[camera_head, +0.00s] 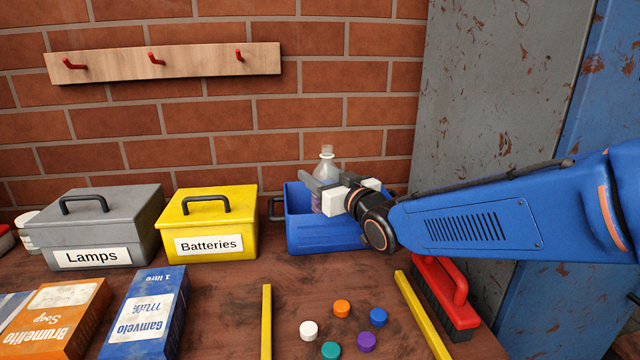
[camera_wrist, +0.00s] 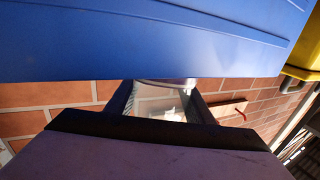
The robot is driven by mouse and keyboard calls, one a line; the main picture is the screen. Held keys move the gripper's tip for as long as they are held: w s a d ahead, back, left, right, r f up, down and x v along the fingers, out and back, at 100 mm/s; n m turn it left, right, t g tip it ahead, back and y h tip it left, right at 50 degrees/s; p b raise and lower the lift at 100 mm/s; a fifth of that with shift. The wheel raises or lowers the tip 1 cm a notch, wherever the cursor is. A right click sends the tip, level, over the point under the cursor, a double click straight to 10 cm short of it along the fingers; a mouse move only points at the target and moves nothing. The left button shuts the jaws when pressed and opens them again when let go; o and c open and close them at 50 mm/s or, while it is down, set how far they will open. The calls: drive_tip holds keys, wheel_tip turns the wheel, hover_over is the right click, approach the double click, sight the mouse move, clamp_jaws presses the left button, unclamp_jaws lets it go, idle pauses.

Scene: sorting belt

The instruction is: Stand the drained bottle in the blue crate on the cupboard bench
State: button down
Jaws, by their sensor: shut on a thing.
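The bottle (camera_head: 327,166) is clear with a pale cap, and stands upright at the blue crate (camera_head: 316,238) on the bench. Its lower part is hidden by my gripper and the crate's front wall, so I cannot tell whether its base touches the crate floor. My gripper (camera_head: 322,192) is shut on the bottle, above the crate's rim. In the wrist view the bottle (camera_wrist: 160,100) shows between the two dark fingers (camera_wrist: 160,103), with the blue crate wall (camera_wrist: 140,40) close by.
A yellow Batteries box (camera_head: 207,222) stands left of the crate, with a grey Lamps box (camera_head: 100,228) beyond it. Cartons (camera_head: 146,310), several coloured caps (camera_head: 341,308), yellow strips (camera_head: 266,320) and a red-handled brush (camera_head: 446,298) lie in front. A brick wall (camera_head: 230,120) is behind.

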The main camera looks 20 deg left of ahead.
drive_tip(key=shift+f, duration=1.05)
drive_tip(key=c, duration=0.8)
unclamp_jaws()
drive_tip(key=shift+c, duration=0.2)
drive_tip(key=v, duration=1.2)
drive_tip(key=shift+d, duration=0.1)
